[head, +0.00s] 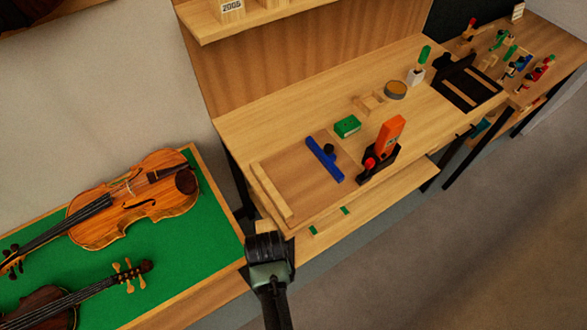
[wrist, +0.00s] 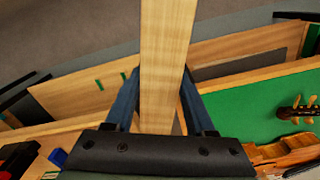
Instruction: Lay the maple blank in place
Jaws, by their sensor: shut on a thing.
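The maple blank (wrist: 165,60) is a long, pale, straight-sided piece of wood in the wrist view. My gripper (wrist: 161,100) is shut on it, with one dark blue finger on each side. The blank runs up out of the picture, so its upper end is cut off; the dark gripper body hides its lower part. In the head view my gripper (head: 267,245) is at the front left corner of the workbench (head: 235,118), between it and the green mat. I cannot clearly make out the held blank there.
A pale strip (head: 272,192) lies along the bench's left end. A blue bar (head: 325,160), an orange and black tool (head: 388,140) and a green box (head: 347,126) stand to its right. Violins (head: 135,205) lie on the green mat (head: 165,285) at left. A lower shelf (head: 385,192) juts out in front.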

